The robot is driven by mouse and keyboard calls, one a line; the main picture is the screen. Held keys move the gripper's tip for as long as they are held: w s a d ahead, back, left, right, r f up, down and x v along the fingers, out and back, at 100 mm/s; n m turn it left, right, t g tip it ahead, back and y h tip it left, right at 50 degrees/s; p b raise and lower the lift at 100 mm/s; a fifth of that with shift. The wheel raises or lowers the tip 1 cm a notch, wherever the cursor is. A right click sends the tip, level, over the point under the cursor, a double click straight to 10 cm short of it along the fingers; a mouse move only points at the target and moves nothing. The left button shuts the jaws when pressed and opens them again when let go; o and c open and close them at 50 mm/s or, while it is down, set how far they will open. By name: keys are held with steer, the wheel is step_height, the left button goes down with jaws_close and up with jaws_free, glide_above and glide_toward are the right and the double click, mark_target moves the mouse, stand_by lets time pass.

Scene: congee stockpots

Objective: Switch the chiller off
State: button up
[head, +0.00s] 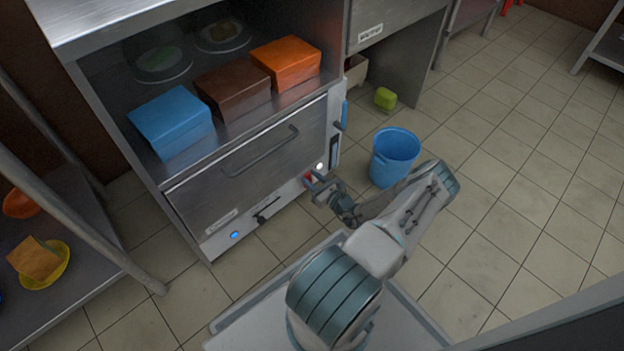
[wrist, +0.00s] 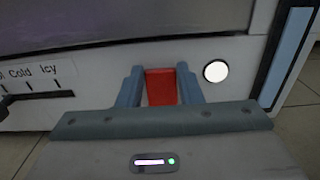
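The chiller (head: 250,165) is a steel unit under the shelf, with a wide door and a bar handle. Its front strip carries a red switch (head: 308,178), a white round light or button (head: 320,166), a slider and a lit blue light (head: 235,234). In the wrist view the red switch (wrist: 161,87) stands between the fingers of my gripper (wrist: 160,85), left of the white round (wrist: 216,71). The fingers look closed against the switch's two sides. In the head view my gripper (head: 318,186) is at the right end of the strip.
Blue, brown and orange boxes (head: 285,62) sit on the shelf above the door. The slider scale (wrist: 38,73) reads Cold and Icy.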

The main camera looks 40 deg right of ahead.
steer(key=shift+c, duration=0.7)
steer(key=shift+s+d+f+t, duration=0.1)
steer(key=shift+s+f+t, duration=0.15)
steer(key=shift+t, duration=0.8)
steer(key=shift+s+f+t, duration=0.2)
steer(key=shift+f+t, duration=0.05)
steer(key=shift+t, duration=0.8)
steer(key=o, duration=1)
steer(key=shift+s, duration=0.15)
steer(key=shift+s+f, duration=0.15)
steer(key=shift+s, duration=0.2)
steer(key=s+p, duration=0.1)
steer(key=s, duration=0.3)
steer(key=s+p, duration=0.1)
steer(key=s, duration=0.4)
steer(key=s+d+p, duration=0.1)
steer(key=s, duration=0.4)
steer(key=shift+f, duration=0.4)
